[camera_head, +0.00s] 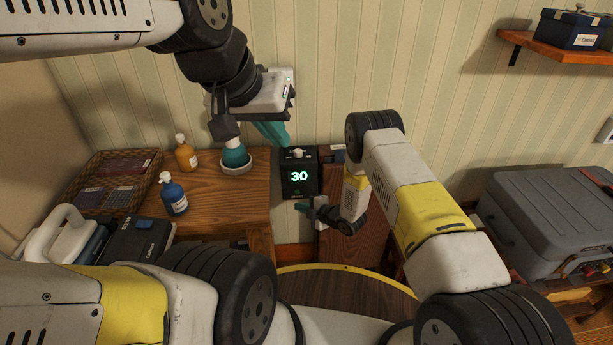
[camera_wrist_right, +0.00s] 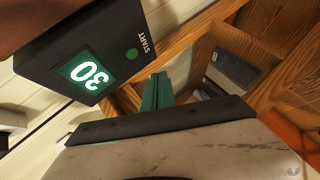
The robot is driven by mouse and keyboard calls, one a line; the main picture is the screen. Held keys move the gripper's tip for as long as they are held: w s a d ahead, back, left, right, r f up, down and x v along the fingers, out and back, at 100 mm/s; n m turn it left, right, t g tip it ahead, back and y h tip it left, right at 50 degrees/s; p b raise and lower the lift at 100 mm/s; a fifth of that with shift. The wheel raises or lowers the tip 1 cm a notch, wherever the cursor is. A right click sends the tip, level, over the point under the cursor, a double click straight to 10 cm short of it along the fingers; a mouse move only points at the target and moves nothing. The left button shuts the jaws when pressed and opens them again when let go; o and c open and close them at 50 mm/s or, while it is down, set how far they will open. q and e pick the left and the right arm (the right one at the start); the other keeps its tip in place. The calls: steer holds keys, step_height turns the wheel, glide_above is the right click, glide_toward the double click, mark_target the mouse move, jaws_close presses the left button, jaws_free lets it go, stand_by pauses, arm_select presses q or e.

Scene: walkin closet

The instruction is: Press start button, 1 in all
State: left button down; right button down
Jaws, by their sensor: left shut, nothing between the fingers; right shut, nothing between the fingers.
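A black box with a lit display reading 30 (camera_head: 299,177) stands at the right end of the wooden desk, against the wall; a knob sits on its top. The right wrist view shows its display close up and tilted, with the word START beside a round green start button (camera_wrist_right: 131,53). My right gripper (camera_head: 303,208) is shut and empty, low in front of the box. In the right wrist view its green fingertips (camera_wrist_right: 158,78) are just below the button; I cannot tell whether they touch the box. My left gripper (camera_head: 277,138) is shut and empty, above and left of the box.
On the desk (camera_head: 222,205) stand a teal bottle on a dish (camera_head: 235,158), an orange bottle (camera_head: 185,152), a blue bottle (camera_head: 173,194) and a wicker tray (camera_head: 150,160). A grey case (camera_head: 550,220) sits at the right. A wooden shelf (camera_head: 560,48) is at upper right.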

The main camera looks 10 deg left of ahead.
steer(key=shift+w+a, duration=0.3)
steer(key=shift+w, duration=0.75)
steer(key=shift+w+a, duration=0.25)
steer(key=shift+w, duration=0.75)
stand_by(0.5)
steer(key=shift+w+a, duration=0.15)
steer(key=shift+w, duration=0.25)
steer(key=shift+w, duration=0.3)
stand_by(0.7)
steer(key=shift+s, duration=0.7)
steer(key=s, duration=0.1)
steer(key=s+d, duration=0.1)
steer(key=s, duration=0.2)
steer(key=shift+s+d, duration=0.35)
steer(key=shift+s, duration=0.05)
